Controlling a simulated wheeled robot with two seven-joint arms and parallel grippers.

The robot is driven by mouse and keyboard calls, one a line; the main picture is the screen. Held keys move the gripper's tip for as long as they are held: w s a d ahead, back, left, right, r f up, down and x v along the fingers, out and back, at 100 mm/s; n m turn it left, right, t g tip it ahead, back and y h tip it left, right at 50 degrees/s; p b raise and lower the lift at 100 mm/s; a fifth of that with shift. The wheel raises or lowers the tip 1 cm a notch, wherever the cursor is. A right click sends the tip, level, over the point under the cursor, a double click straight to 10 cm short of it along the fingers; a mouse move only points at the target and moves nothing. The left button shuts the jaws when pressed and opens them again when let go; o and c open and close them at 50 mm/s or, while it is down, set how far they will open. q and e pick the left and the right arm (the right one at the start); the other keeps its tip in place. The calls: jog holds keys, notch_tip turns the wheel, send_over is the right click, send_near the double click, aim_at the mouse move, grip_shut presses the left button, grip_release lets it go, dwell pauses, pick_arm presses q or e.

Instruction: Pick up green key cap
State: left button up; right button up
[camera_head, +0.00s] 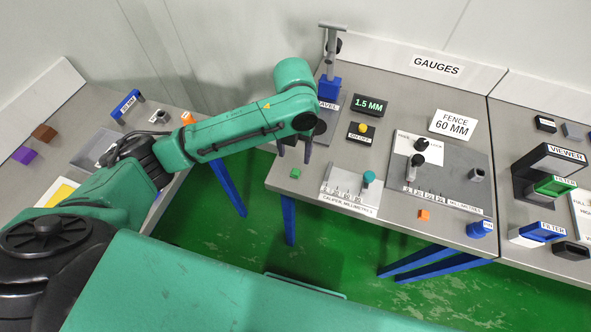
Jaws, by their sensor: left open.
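A small green key cap (295,173) lies on the grey gauges table, near its front left corner. My left gripper (294,153) is open and empty, with its dark fingers pointing down. In the picture its fingertips are just above the green cap and apart from it; the exact height gap cannot be told. My right gripper is not in view.
A caliper plate (350,190) with a teal knob stands right of the cap. Behind are a gauge stand (329,88) and a 1.5 MM display (369,106). An orange cube (424,215) lies near the front edge. A side table (88,107) stands left.

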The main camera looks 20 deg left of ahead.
aim_at(295, 172)
pick_arm(q)
notch_tip(295, 172, down, 7)
jog(key=shift+d+p, duration=0.1)
jog(key=shift+p, duration=0.85)
jog(key=shift+f, duration=0.45)
grip_shut()
